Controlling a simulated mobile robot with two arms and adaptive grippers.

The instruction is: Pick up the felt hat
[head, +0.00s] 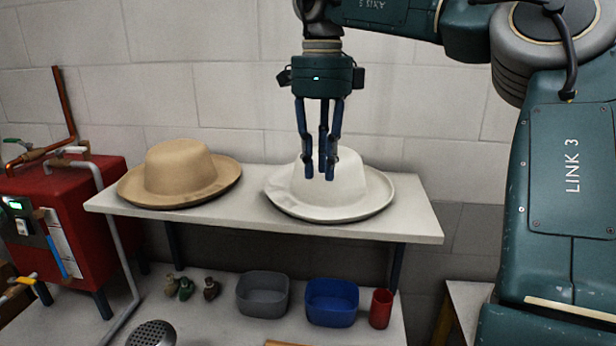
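A white felt hat (345,196) with a round crown and wide brim sits on the right part of a pale shelf (240,219). A tan hat (181,168) of similar shape sits on the left part of the same shelf. My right gripper (320,176) points straight down, and its blue fingers overlap the white hat's crown in the head view. I cannot tell whether the fingertips touch the crown or are in front of or above it. The spread of the fingers in depth is unclear. My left gripper is not in view.
A red machine (88,205) with pipes stands left of the shelf. A lower shelf holds a grey bin (262,296), a blue bin (331,303), a red cup (381,309) and small bottles (187,288). A block wall is behind. Bare shelf lies between the hats.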

